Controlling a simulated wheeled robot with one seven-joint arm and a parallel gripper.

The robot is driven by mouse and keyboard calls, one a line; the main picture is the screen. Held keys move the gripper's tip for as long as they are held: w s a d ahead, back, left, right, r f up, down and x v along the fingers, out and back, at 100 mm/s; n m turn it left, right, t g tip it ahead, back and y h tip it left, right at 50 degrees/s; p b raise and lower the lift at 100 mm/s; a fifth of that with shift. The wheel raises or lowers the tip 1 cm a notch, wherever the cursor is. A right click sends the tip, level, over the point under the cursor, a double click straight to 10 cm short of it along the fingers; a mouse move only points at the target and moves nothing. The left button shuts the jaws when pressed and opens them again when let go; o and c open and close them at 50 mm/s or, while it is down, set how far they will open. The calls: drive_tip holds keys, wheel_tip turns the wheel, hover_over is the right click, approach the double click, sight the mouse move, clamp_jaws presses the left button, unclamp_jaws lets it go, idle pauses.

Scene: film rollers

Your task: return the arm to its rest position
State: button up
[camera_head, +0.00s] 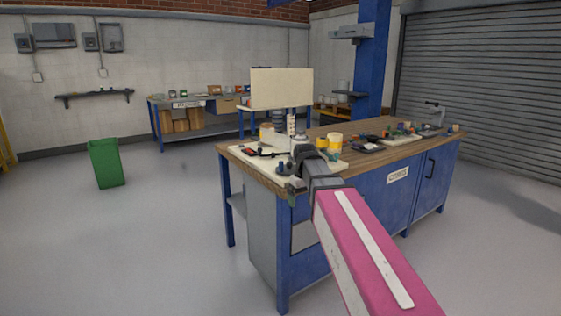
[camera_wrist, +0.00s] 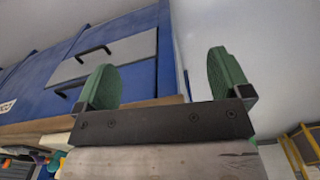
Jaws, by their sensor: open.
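My arm (camera_head: 372,250), pink with a white strip, reaches from the lower right toward the near corner of the workbench (camera_head: 232,150) in the head view. My gripper (camera_head: 292,188) is at its far end, at the bench's front edge, and is small and partly hidden there. In the wrist view my gripper (camera_wrist: 164,78) shows two green pads set wide apart with nothing held between them. Behind the pads is the blue bench front with drawers (camera_wrist: 105,60). I cannot tell how far the fingers are from the bench edge.
A green bin (camera_head: 106,163) stands on the floor at left. A second table (camera_head: 205,97) is by the back wall.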

drive_tip(key=s+d+f+m, duration=0.1)
drive_tip(key=s+d+f, duration=0.2)
drive_tip(key=f, duration=0.5)
drive_tip(key=s+d+f+m, duration=0.2)
drive_tip(key=s+d+f, duration=0.2)
drive_tip(key=f, duration=0.5)
drive_tip(key=s+d+f+m, duration=0.2)
drive_tip(key=s+d+f, duration=0.1)
drive_tip(key=s+f, duration=0.3)
wheel_tip(320, 180, down, 2)
drive_tip(key=shift+s+d+f, duration=0.15)
drive_tip(key=shift+d, duration=0.05)
